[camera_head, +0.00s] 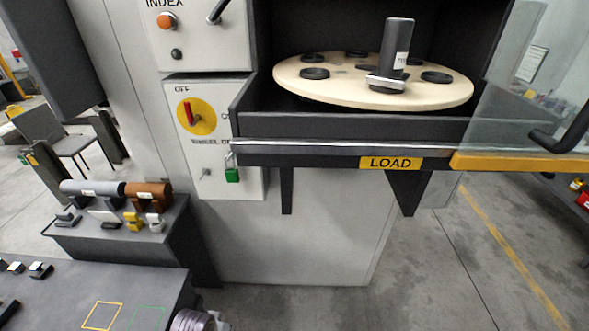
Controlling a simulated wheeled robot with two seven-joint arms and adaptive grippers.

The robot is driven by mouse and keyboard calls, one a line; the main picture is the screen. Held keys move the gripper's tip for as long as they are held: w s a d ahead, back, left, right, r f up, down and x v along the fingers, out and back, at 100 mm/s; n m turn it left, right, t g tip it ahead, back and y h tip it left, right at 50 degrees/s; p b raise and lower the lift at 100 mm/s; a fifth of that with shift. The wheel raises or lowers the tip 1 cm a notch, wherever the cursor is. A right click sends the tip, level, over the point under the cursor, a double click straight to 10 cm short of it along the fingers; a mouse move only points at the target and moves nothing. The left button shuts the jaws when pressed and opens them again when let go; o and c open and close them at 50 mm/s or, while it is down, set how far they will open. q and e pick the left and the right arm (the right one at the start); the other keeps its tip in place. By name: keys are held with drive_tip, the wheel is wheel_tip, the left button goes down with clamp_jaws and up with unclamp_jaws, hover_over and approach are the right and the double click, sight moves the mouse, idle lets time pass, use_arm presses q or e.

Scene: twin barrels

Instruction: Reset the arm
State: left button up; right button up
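Neither of my grippers shows in the head view, so whether they are open or shut is hidden. A dark grey cylinder (397,48) with a white label stands upright on the cream round turntable (300,88) in the machine. It sits towards the turntable's front right, in or on a small holder; I cannot tell which. Several black round seats on the turntable look empty. A grey cylinder (92,188) and a brown cylinder (148,190) lie on a dark side stand at the left.
The LOAD ledge (330,148) juts out below the turntable. A clear door (520,75) with a black handle stands at the right. A dark table (60,290) with yellow and green outlines fills the lower left. Floor (450,270) at the lower right is clear.

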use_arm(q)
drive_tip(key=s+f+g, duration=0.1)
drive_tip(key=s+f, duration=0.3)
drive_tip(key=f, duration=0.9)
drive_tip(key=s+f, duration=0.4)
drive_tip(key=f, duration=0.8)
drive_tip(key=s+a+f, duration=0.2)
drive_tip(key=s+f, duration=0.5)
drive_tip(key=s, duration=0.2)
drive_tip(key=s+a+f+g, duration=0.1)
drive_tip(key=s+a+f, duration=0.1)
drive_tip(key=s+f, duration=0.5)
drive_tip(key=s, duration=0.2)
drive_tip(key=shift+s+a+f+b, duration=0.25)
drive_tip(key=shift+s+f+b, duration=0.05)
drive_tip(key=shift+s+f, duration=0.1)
